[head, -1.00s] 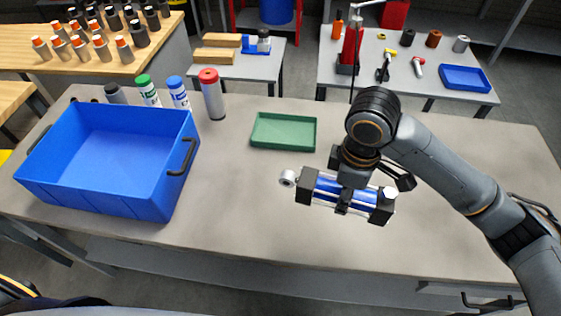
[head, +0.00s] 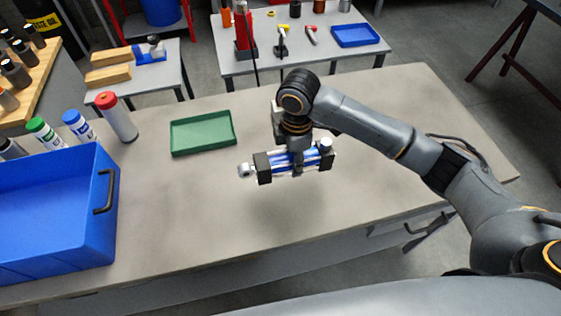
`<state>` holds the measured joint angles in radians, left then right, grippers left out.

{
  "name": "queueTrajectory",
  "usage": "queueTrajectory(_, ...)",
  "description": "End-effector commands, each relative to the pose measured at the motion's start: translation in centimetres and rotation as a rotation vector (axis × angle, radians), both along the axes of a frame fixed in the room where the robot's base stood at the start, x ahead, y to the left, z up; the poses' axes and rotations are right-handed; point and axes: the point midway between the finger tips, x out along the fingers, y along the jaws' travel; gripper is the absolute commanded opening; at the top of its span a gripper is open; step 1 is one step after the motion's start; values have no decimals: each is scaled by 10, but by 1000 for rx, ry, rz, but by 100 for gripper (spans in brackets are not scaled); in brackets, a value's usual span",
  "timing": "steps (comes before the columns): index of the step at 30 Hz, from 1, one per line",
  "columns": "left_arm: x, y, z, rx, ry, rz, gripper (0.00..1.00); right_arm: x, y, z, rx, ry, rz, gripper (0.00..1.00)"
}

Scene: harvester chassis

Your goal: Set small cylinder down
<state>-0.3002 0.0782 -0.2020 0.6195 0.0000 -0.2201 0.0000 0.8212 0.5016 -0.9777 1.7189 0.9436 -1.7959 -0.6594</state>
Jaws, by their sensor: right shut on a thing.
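The gripper covers part of the blue body. My left gripper is not in view.
A green tray (head: 203,150) lies empty just left of the cylinder. A large blue bin (head: 100,235) stands at the left, with several bottles behind it, including a red-capped one (head: 122,122). The bench is clear in front and to the right.

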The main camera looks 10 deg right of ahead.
Motion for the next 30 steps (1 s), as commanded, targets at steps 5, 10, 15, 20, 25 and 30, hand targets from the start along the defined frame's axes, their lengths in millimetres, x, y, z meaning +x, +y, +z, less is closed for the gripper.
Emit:
queueTrajectory(5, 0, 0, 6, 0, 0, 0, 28, 13, -15, -21, 2, -2, 0, 0)
queueTrajectory(10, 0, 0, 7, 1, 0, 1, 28, 19, -20, -31, 3, -4, 1, 0)
queueTrajectory(15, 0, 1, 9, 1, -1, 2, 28, 23, -27, -40, 1, -3, -1, 0)
queueTrajectory(20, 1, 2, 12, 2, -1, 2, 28, 23, -27, -61, 2, -1, 1, 0)
queueTrajectory(25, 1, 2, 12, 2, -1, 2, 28, 24, -27, -72, 2, -5, 2, 0)
queueTrajectory(30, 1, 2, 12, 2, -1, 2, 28, 24, -27, -72, 2, -5, 2, 0)
